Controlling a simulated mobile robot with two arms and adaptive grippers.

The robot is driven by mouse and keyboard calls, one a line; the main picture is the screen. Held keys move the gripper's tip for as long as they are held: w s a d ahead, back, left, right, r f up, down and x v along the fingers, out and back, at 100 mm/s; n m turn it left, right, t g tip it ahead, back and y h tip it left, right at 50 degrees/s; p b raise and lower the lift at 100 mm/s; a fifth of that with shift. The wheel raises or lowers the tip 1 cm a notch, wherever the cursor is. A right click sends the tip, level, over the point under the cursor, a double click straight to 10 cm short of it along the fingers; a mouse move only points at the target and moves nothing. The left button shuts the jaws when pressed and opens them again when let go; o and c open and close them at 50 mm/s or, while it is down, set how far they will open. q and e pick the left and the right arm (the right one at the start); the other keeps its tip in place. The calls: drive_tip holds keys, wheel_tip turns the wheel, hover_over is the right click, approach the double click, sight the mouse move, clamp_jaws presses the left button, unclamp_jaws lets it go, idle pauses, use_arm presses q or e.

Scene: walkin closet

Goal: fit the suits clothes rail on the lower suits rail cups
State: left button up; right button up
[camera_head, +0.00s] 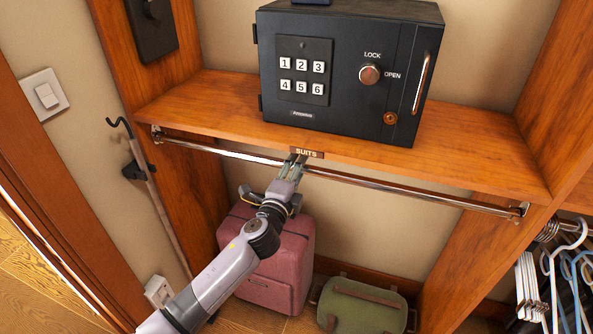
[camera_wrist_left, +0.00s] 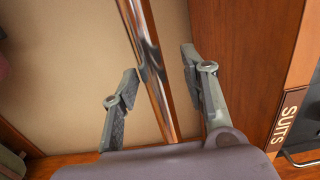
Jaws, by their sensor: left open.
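The suits clothes rail (camera_head: 400,184), a long chrome bar, runs under the shelf front between the two side panels. Its left end is at the left rail cup (camera_head: 156,133) and its right end at the right rail cup (camera_head: 521,209). Both ends look level with the cups; I cannot tell how deeply they sit. My left gripper (camera_head: 298,160) is at the middle of the rail, just below the SUITS label (camera_head: 306,153). In the left wrist view the gripper (camera_wrist_left: 160,72) is open, with the rail (camera_wrist_left: 150,60) passing between its fingers. My right gripper is not in view.
A black safe (camera_head: 345,70) stands on the wooden shelf (camera_head: 440,158) above the rail. A pink suitcase (camera_head: 285,265) and a green bag (camera_head: 362,308) are on the floor below. A hooked pole (camera_head: 150,190) leans at left. Hangers (camera_head: 565,270) hang at right.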

use_arm(q)
drive_tip(key=v, duration=1.2)
idle(0.6)
